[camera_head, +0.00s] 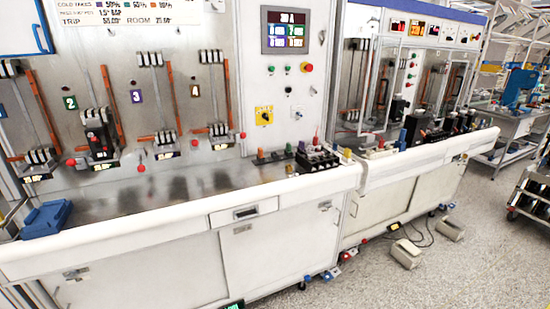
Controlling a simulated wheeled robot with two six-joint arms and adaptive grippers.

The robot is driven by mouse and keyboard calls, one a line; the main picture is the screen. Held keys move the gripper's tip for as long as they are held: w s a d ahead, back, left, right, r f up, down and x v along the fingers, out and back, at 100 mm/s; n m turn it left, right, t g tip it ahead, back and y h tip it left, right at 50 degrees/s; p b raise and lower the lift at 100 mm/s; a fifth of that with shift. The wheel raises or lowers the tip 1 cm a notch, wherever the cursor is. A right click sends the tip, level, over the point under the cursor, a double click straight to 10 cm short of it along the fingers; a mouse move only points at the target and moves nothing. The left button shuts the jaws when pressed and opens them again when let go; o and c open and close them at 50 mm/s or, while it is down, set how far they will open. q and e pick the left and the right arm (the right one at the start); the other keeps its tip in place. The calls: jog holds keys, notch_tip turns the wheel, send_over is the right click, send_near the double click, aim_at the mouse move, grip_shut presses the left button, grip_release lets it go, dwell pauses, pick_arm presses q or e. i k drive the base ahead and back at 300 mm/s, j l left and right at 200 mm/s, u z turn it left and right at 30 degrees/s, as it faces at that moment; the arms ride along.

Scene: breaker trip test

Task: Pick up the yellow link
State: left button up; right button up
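A small yellow piece (347,153) shows at the right end of the near bench, just right of a black terminal block (318,158). It is too small to tell for sure that it is the yellow link. Other small coloured pieces, among them a green one (289,149) and a red one (316,141), stand beside or behind the black block. Neither of my grippers shows in the head view.
The near bench top (190,195) is mostly clear. A blue tray (47,218) lies at its left end. Breakers on a panel (230,60) stand behind it. A second bench (425,150) adjoins on the right. Grey boxes (405,253) and cables lie on the floor.

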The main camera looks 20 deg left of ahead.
aim_at(347, 152)
jog(key=i+l+u, duration=0.1)
jog(key=i+u, duration=0.3)
jog(key=i+l+u, duration=0.2)
jog(key=u, duration=0.25)
jog(key=i+l+u, duration=0.25)
jog(key=u, duration=0.15)
